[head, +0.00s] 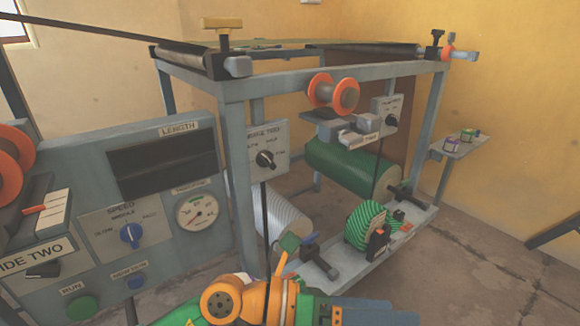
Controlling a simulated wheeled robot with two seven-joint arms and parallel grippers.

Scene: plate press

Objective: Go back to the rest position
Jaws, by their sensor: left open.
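My left gripper (375,312) is at the bottom edge of the head view, with my orange and green arm coming in from the left. Its grey-blue fingers point right and are partly cut off by the frame. It is open, and I see nothing held in it. It appears in front of the lower part of the press frame (425,110); I cannot tell the exact gap. My right gripper is not in view.
A control panel (70,185) with a blue speed knob (130,235) and gauge (196,211) stands at left. The press holds a green roller (335,165) and a green striped roll (362,225). A small shelf (452,148) is at right.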

